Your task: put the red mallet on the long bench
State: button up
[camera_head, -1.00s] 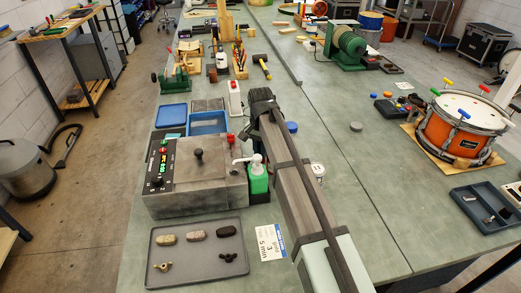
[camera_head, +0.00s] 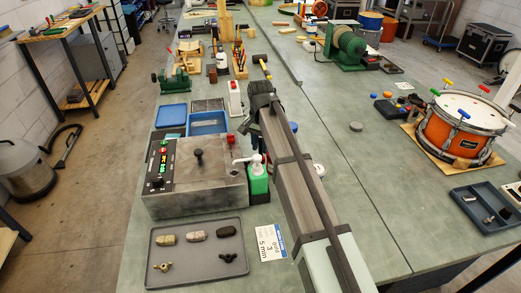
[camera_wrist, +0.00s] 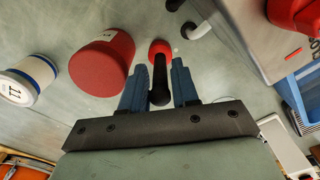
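In the wrist view, a thing with a red end (camera_wrist: 160,47) and a black shaft (camera_wrist: 160,82) lies between my gripper's fingers; it looks like the red mallet. My gripper (camera_wrist: 158,82) has its two blue fingers apart, one on each side of the shaft, with narrow gaps showing. I cannot tell whether either finger touches it. In the head view, my gripper (camera_head: 256,112) is above the long bench (camera_head: 345,190), right of the grey control box (camera_head: 195,185). My arm hides the mallet there.
A large red cylinder (camera_wrist: 102,62) stands close left of the fingers in the wrist view, with a white and blue can (camera_wrist: 28,80) beyond it. A green pump bottle (camera_head: 258,180) stands near my arm. The bench right of my arm is mostly clear up to the orange drum (camera_head: 445,135).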

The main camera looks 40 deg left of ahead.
notch_tip(320, 180, up, 9)
jog(key=shift+r, duration=0.1)
jog(key=o, duration=0.4)
jog(key=shift+r, duration=0.2)
